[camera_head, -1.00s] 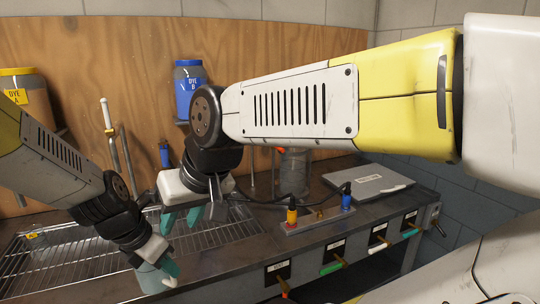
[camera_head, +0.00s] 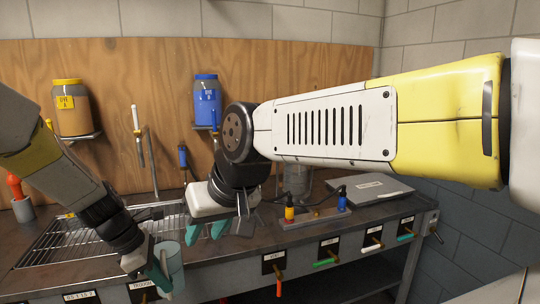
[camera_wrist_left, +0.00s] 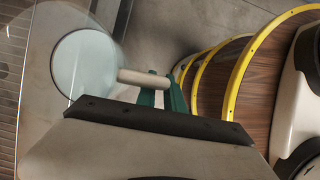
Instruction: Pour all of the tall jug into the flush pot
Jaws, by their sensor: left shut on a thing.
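My left gripper (camera_head: 160,268) is shut on the handle of a clear, pale-teal vessel (camera_head: 172,256), likely the tall jug. It is held at the front edge of the bench and looks roughly upright. In the left wrist view its round mouth (camera_wrist_left: 84,66) and pale handle (camera_wrist_left: 143,78) show, with the green fingers at the handle; its contents cannot be made out. My right gripper (camera_head: 207,231) hangs above the bench to the right, its teal fingers apart and empty. A clear glass vessel (camera_head: 298,180) stands partly hidden behind my right arm. I cannot tell which vessel is the flush pot.
A wire rack (camera_head: 75,238) covers the left of the bench. Yellow (camera_head: 72,110) and blue (camera_head: 206,102) dye jars sit on wall shelves. A connector block (camera_head: 315,216) and a flat grey case (camera_head: 368,188) lie to the right. Labelled valve handles (camera_head: 326,262) line the front.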

